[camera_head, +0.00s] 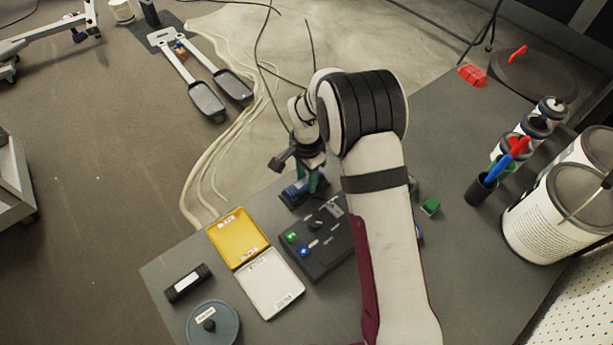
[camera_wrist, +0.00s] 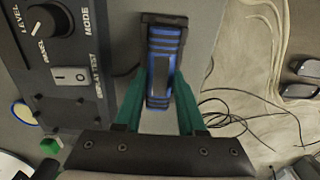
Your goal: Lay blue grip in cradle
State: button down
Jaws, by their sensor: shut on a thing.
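The blue grip (camera_wrist: 166,66) is a ribbed blue bar with a dark centre strip, held between the green fingers of my gripper (camera_wrist: 160,98) in the wrist view. In the head view the blue grip (camera_head: 291,194) shows at the table's far edge, below my gripper (camera_head: 312,182). A wider dark piece (camera_wrist: 163,19) lies across the grip's far end and dark edging runs along its side; this may be the cradle. I cannot tell whether the grip rests in it or is above it.
A dark control box (camera_head: 325,248) with knob and switch stands close beside the grip. A yellow tray (camera_head: 238,238) and white tray (camera_head: 270,283) lie left of it. A black cylinder (camera_head: 188,283) and round grey lid (camera_head: 212,323) are at front left. A green block (camera_head: 431,206) lies right of my arm.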

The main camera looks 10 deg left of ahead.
jog(key=shift+f, duration=0.4)
dwell(0.3)
jog(key=shift+c, duration=2.1)
grip_release()
jog(key=shift+r, duration=0.1)
notch_tip(320, 180, up, 16)
jog(key=shift+f, duration=0.2)
